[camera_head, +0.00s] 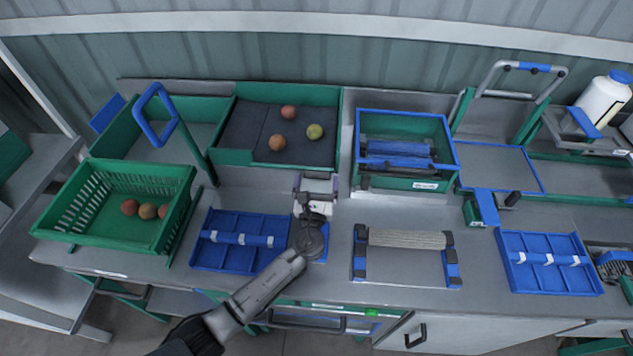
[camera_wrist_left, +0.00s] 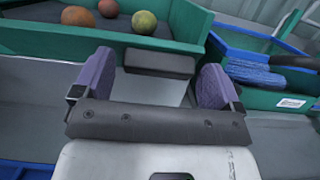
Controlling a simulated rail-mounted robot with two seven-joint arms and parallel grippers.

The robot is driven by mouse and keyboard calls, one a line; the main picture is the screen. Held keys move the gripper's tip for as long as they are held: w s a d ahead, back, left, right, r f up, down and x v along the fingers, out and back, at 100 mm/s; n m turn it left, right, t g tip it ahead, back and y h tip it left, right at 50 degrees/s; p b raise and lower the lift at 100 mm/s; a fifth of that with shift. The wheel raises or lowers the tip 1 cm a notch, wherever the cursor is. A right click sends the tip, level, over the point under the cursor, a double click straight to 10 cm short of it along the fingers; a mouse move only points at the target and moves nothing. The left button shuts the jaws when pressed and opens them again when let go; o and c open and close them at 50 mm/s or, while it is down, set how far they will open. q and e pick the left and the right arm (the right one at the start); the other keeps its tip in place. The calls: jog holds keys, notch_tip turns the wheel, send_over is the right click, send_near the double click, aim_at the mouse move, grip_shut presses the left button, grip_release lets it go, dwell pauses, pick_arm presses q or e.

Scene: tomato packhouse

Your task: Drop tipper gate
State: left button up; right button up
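A green crate (camera_head: 92,212) with several tomatoes sits tilted at the left, with a blue loop handle (camera_head: 150,137) on a green post behind it. I cannot tell for certain which part is the tipper gate. A green-walled bay (camera_head: 262,158) with a dark mat holds 3 tomatoes. My left gripper (camera_head: 316,183) is at the front right corner of this bay. In the left wrist view its purple-padded fingers (camera_wrist_left: 155,85) are wide apart. A dark grey block (camera_wrist_left: 160,63) on the bay's green wall lies just beyond them, with nothing gripped. My right gripper is not in view.
A green and blue bin (camera_head: 405,183) with blue brushes stands right of my gripper. Blue trays (camera_head: 214,256) and (camera_head: 548,280) and a roller on a stand (camera_head: 407,238) lie along the bench front. A white bottle (camera_head: 603,100) stands at the far right.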

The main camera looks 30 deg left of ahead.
pick_arm(q)
jog(key=shift+o, duration=0.8)
jog(key=v, duration=0.7)
jog(key=shift+s, duration=0.25)
jog(key=shift+d, duration=0.1)
jog(key=shift+c, duration=0.2)
